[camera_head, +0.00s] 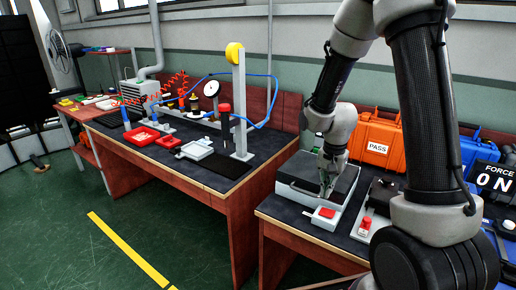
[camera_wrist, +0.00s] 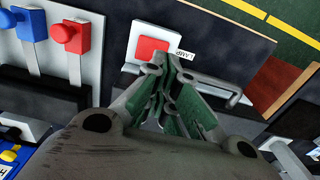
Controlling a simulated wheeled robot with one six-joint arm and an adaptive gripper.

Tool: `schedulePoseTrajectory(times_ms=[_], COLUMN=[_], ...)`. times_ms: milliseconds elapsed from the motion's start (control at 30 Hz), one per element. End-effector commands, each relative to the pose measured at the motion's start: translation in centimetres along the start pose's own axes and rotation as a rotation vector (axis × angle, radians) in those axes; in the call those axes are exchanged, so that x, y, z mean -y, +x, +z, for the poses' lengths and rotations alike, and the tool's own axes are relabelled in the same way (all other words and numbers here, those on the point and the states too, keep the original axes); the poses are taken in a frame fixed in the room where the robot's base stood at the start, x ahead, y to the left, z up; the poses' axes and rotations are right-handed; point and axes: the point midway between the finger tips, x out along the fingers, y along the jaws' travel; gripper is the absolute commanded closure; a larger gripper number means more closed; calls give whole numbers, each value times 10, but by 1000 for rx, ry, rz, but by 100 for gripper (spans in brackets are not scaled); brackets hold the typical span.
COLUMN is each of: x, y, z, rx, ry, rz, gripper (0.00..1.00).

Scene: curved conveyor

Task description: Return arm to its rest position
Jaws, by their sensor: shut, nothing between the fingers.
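My arm reaches down from the upper right in the head view. My gripper (camera_head: 326,188) points down over the right bench, close to the front of a dark-topped grey box (camera_head: 300,178). In the wrist view my gripper (camera_wrist: 172,68) has its fingers together with nothing between them. A white block with a red square button (camera_head: 326,213) sits just in front of the fingers in the head view. The red button also shows beyond the fingertips in the wrist view (camera_wrist: 151,47). I cannot tell whether the fingertips touch anything.
An orange case marked PASS (camera_head: 376,138) and a blue case (camera_head: 478,152) stand behind my arm. A red-knobbed device (camera_head: 364,228) is right of the button. The left bench (camera_head: 160,155) holds red trays and a gauge stand (camera_head: 240,110). Green floor at front left is open.

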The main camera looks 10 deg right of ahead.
Motion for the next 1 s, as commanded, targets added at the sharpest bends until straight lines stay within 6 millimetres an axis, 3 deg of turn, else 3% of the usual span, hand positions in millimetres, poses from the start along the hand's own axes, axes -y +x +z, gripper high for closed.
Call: schedulePoseTrajectory(times_ms=[133, 267, 700, 1000], x=[-6, -35, -102, -141], y=[0, -6, -140, -213], z=[6, 32, 89, 123], rx=[24, 119, 41, -218], ry=[-99, -307, -731, -786], rz=[24, 94, 18, -93], gripper=[100, 100, 100, 100])
